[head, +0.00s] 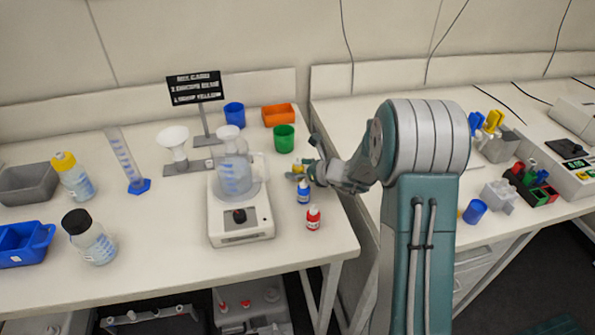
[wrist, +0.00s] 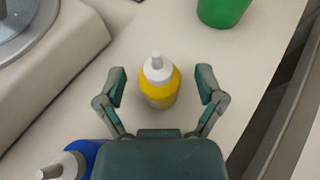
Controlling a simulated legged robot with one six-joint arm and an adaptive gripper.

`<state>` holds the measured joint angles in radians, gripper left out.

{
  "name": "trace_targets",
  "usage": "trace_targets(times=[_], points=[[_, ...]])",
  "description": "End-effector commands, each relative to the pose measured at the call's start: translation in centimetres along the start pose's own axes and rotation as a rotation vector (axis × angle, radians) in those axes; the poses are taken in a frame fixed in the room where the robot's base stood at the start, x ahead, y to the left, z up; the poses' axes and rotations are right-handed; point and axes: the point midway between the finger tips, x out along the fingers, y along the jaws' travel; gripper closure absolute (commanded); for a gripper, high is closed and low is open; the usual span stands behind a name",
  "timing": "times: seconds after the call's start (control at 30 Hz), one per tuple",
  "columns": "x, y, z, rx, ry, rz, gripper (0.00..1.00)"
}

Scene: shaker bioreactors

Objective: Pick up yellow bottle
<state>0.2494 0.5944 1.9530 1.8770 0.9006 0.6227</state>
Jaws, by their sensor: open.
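The yellow bottle (wrist: 157,84) is small, with a white nozzle top, and stands upright on the bench in the wrist view. My gripper (wrist: 161,80) is open, with one finger on each side of the bottle and a visible gap on both sides. In the head view my gripper (head: 304,160) reaches in from the right at the bench's right part. There the yellow bottle (head: 298,169) is mostly hidden by the gripper, with only a bit of yellow showing.
A blue bottle (head: 303,192) stands close to my gripper, and a red bottle (head: 313,218) stands nearer the front. A green cup (head: 284,138) is behind. A white stirrer device (head: 239,215) with a flask is to the left. The bench's right edge is near.

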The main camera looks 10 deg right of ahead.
Motion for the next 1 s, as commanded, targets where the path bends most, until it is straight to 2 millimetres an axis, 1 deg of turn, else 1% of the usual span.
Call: trace_targets(times=[0.03, 0.07, 0.1, 0.2, 0.53, 0.63, 0.77, 0.87, 0.9, 1.0], points=[[0.0, 0.0, 0.0, 0.000, 0.000, 0.000, 0.22], [0.0, 0.0, 0.0, 0.000, 0.000, 0.000, 0.35], [0.0, 0.0, 0.0, 0.000, 0.000, 0.000, 0.53], [0.0, 0.0, 0.0, 0.000, 0.000, 0.000, 0.92], [0.0, 0.0, 0.0, 0.001, 0.001, 0.000, 0.93], [-0.1, 0.0, 0.2, 0.000, 0.000, 0.000, 0.93], [-0.6, 0.0, 1.3, -0.003, -0.002, 0.000, 0.93], [-1.1, 0.0, 2.6, -0.004, -0.003, -0.001, 0.93], [-1.4, 0.0, 3.2, -0.004, -0.002, -0.001, 0.93], [-2.5, 0.7, 3.8, -0.001, -0.001, -0.001, 0.93]])
